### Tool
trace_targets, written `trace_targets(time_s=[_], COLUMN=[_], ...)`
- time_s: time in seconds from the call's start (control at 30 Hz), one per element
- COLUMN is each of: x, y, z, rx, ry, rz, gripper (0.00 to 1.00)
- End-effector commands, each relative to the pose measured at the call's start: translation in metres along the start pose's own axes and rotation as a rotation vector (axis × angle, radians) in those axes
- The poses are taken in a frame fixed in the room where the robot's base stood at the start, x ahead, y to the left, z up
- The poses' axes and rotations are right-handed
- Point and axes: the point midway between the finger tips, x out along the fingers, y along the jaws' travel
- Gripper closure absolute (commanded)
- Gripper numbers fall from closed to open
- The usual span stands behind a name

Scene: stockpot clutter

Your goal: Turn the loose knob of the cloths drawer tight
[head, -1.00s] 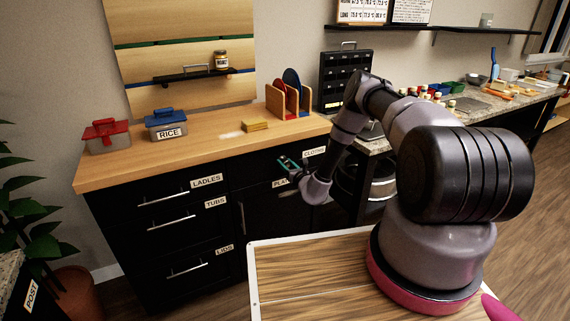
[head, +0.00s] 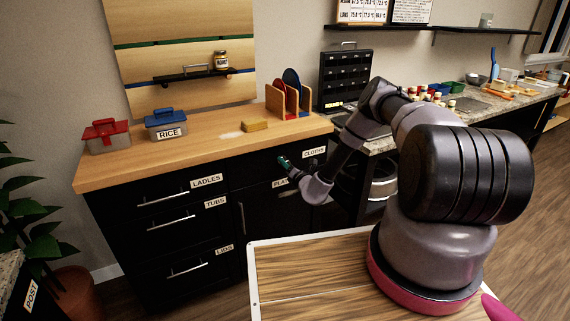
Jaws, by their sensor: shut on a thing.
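The cloths drawer (head: 262,169) is the black drawer front under the right part of the wooden counter, with a white CLOTHS label (head: 315,152) at its upper right. My gripper (head: 283,161) is at this drawer's front, left of and a little below the label. It is shut on the knob, which its fingers and my wrist hide. How tight the knob sits cannot be seen.
The wooden counter edge (head: 215,165) runs just above the gripper. A yellow sponge (head: 255,125), a rack with coloured boards (head: 289,97), a RICE box (head: 166,124) and a red-lidded box (head: 106,135) stand on it. A PLATES-like label below is partly covered.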

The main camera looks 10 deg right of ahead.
Motion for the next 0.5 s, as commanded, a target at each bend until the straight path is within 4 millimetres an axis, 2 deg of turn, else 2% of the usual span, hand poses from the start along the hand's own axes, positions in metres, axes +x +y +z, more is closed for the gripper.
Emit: trace_targets(time_s=[0.1, 0.2, 0.5], x=[-0.0003, -0.0001, 0.0000], y=[-0.0020, -0.0013, -0.0012], z=[0.0012, 0.0011, 0.0010], rx=[0.150, 0.212, 0.232], ry=[-0.003, -0.003, -0.003], rz=[-0.004, -0.003, -0.003], gripper=[1.00, 1.00, 1.00])
